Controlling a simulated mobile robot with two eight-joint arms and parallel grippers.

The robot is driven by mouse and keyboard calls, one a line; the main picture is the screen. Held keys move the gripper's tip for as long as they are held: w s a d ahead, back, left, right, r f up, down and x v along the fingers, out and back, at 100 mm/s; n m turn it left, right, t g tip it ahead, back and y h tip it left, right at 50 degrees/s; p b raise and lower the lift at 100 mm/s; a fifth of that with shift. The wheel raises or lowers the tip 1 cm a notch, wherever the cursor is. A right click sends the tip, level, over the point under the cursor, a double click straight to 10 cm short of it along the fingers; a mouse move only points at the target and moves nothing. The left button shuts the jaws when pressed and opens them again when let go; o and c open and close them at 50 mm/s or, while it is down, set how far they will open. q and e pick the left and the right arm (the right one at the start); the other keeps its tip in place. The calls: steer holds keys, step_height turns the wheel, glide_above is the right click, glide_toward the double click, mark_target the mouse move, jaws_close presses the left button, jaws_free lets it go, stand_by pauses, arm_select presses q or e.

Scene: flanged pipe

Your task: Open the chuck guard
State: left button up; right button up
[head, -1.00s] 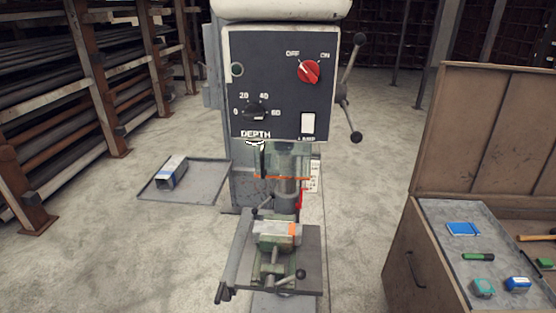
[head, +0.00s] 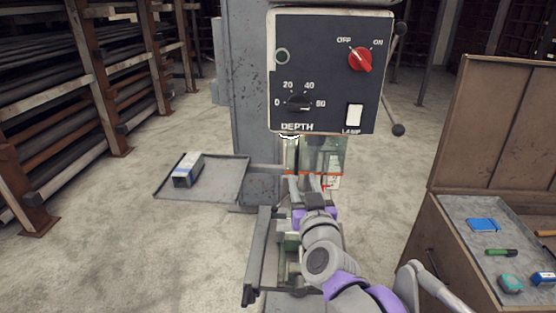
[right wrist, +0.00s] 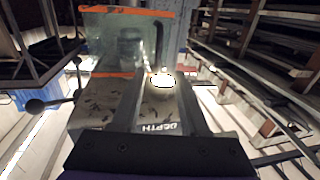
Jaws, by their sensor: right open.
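The chuck guard (head: 324,152) is a clear panel with an orange lower edge, hanging under the drill press head (head: 322,72). In the right wrist view the guard (right wrist: 112,42) shows orange strips and a dark upright handle (right wrist: 159,42) at one side. My right gripper (head: 304,179) is open, with its fingers just in front of the guard's lower left part. In the right wrist view its fingers (right wrist: 160,78) point toward the handle, with nothing seen between them. I cannot tell whether they touch the guard. My left gripper is not in view.
The vise (head: 290,240) below is partly hidden by my right arm. A grey side tray (head: 225,180) holds a box (head: 187,170) at left. A wooden tool cabinet (head: 430,235) stands at right. Levers (head: 397,129) stick out right of the head.

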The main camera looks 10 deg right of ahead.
mark_target(297, 160)
steer(key=w, duration=0.3)
steer(key=w+p, duration=0.1)
steer(key=w, duration=0.3)
steer(key=w+d, duration=0.1)
steer(key=w, duration=0.2)
steer(key=shift+w+d, duration=0.1)
steer(key=shift+w, duration=0.05)
jaws_close()
stand_by(1.2)
